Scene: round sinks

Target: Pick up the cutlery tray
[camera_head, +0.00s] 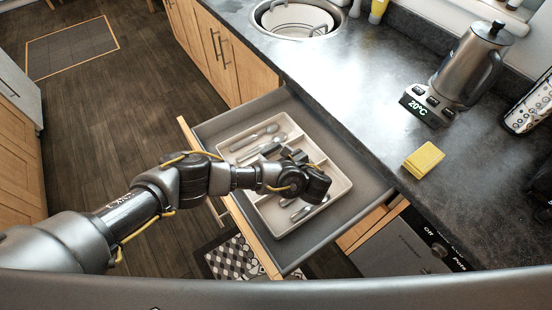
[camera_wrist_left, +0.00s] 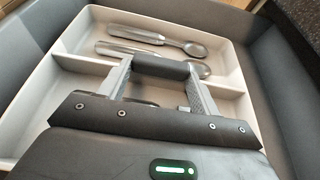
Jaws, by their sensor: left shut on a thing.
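The cutlery tray (camera_head: 325,153) is pale and divided into compartments, and it sits inside the open drawer. It also shows in the left wrist view (camera_wrist_left: 235,62). Spoons (camera_head: 262,131) lie in its far compartment, and they show in the left wrist view (camera_wrist_left: 135,33). More cutlery (camera_head: 309,210) lies in the near part. My left gripper (camera_head: 288,156) reaches down into the middle of the tray. My right gripper is out of view.
The grey drawer (camera_head: 365,185) stands open below the dark counter (camera_head: 350,95). A yellow sponge (camera_head: 423,160), a kettle (camera_head: 470,65) on its base and a round sink (camera_head: 297,18) are on the counter. Open floor (camera_head: 100,110) lies to the left.

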